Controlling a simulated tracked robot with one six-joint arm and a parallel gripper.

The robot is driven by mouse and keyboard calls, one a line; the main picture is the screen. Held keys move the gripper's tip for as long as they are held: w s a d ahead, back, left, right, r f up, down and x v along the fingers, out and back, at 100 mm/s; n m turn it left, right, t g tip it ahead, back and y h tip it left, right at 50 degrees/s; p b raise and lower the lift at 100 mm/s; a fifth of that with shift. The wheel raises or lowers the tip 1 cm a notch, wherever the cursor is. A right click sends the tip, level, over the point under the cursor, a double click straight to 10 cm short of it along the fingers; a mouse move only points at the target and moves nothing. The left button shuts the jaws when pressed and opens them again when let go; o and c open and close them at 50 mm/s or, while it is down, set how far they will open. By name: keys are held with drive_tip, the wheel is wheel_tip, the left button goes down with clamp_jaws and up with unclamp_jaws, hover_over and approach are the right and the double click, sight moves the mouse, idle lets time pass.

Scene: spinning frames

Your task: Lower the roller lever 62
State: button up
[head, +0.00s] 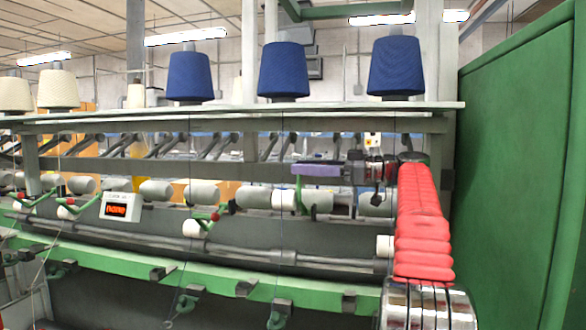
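Green roller levers with red ends stand along the front of the spinning frame. One green lever (205,222) is left of the middle, beside a white bobbin, and another (28,200) is at the far left. A third green lever (299,194) shows partly just below my gripper. No number 62 is readable on any of them. My gripper (302,170) is at the end of my red-sleeved arm and points left, in front of the roller row. Its purple-grey finger is seen from the side, so I cannot tell if it is open or whether it touches the lever.
Blue yarn cones (284,72) stand on the top shelf (225,108). A small display box (121,207) with red characters is at the left. A green rail (130,262) runs along the front below. A tall green cabinet (520,170) closes off the right side.

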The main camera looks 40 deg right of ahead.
drive_tip(key=shift+x, duration=1.7)
drive_tip(key=shift+c, duration=0.5)
clamp_jaws()
